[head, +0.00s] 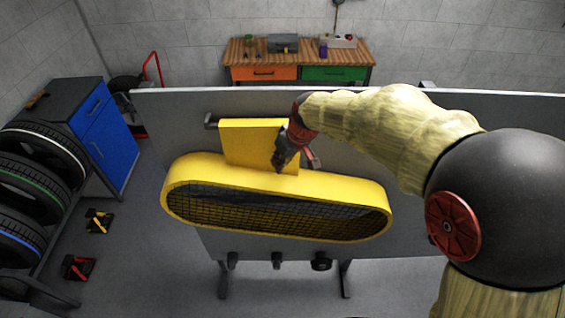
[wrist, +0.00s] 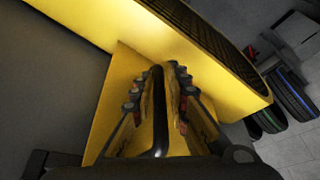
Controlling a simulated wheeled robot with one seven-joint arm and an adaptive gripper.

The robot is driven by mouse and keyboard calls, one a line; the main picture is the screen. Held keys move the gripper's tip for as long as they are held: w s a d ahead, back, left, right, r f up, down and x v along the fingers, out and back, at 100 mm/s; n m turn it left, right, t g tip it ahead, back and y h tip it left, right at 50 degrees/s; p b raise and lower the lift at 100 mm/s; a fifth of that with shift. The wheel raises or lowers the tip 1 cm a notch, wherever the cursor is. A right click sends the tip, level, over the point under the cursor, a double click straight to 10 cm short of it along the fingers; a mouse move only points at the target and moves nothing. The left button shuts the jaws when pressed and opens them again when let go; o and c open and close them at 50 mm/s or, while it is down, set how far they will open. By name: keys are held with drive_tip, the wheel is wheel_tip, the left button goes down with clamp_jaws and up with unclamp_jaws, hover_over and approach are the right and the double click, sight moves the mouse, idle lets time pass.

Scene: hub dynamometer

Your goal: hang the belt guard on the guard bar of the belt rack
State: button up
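The belt guard (head: 180,190) is a long yellow oval shell with dark mesh and a yellow plate (head: 245,140) rising behind it. It is upright, slightly tilted, in front of the grey panel of the belt rack (head: 400,125). Dark ends of what looks like the guard bar (head: 211,121) show at both sides of the plate. The plate hides the middle, so I cannot tell whether the guard rests on it. My gripper (head: 280,163) is at the guard's top. In the wrist view its fingers (wrist: 163,75) close around a black handle bar (wrist: 159,125) on the guard.
Several dark knobs or pegs (head: 277,257) line the panel's lower edge. A workbench (head: 300,55) with orange and green drawers stands behind. A blue cabinet (head: 110,130) and a tyre rack (head: 45,165) are at left. Small yellow and red items (head: 98,221) lie on the floor.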

drive_tip(key=o, duration=0.3)
drive_tip(key=shift+f, duration=0.15)
drive_tip(key=shift+o, duration=0.2)
drive_tip(key=v, duration=1.2)
drive_tip(key=s+d+f+m+h+b, duration=0.1)
drive_tip(key=s+d+f+b, duration=0.3)
drive_tip(key=s+f+b, duration=0.4)
drive_tip(key=s+d+f+m+t+b, duration=0.1)
drive_tip(key=s+d+f+m+b, duration=0.2)
drive_tip(key=s+d+f+b, duration=0.2)
drive_tip(key=s+d+f+m+t+h+b, duration=0.1)
drive_tip(key=s+d+f+b, duration=0.3)
drive_tip(key=s+f+b, duration=0.7)
drive_tip(key=shift+s+d+f+m+h+b, duration=0.15)
drive_tip(key=shift+d+f+m+h+b, duration=0.2)
drive_tip(key=shift+m+b, duration=0.5)
